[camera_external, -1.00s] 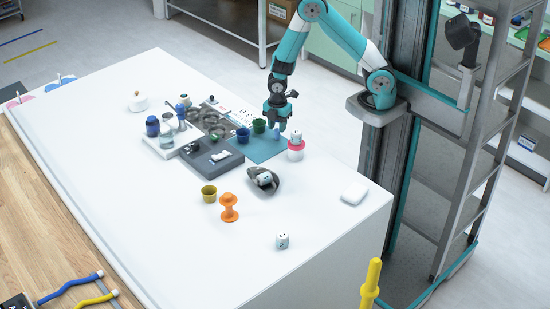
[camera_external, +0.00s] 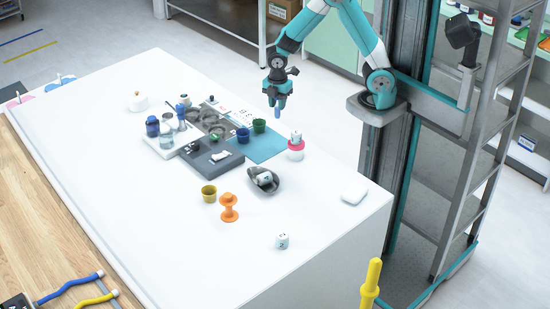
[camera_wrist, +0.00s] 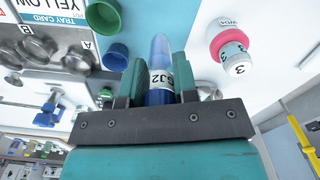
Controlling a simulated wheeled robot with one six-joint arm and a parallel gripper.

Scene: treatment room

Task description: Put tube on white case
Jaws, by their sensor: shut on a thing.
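The tube points down from the jaws and shows as a small blue tip (camera_external: 277,113) in the external view. It hangs above the table, clear of the blue mat (camera_external: 268,149). A white rounded case (camera_external: 354,192) lies on the table near the right edge, well to the right of my gripper. Nothing is seen on top of it. I cannot make out the case in the wrist view.
Blue and green cups (camera_external: 259,126) stand by the mat. A white jar on a pink ring (camera_external: 296,153) stands at its right. The table around the case is clear.

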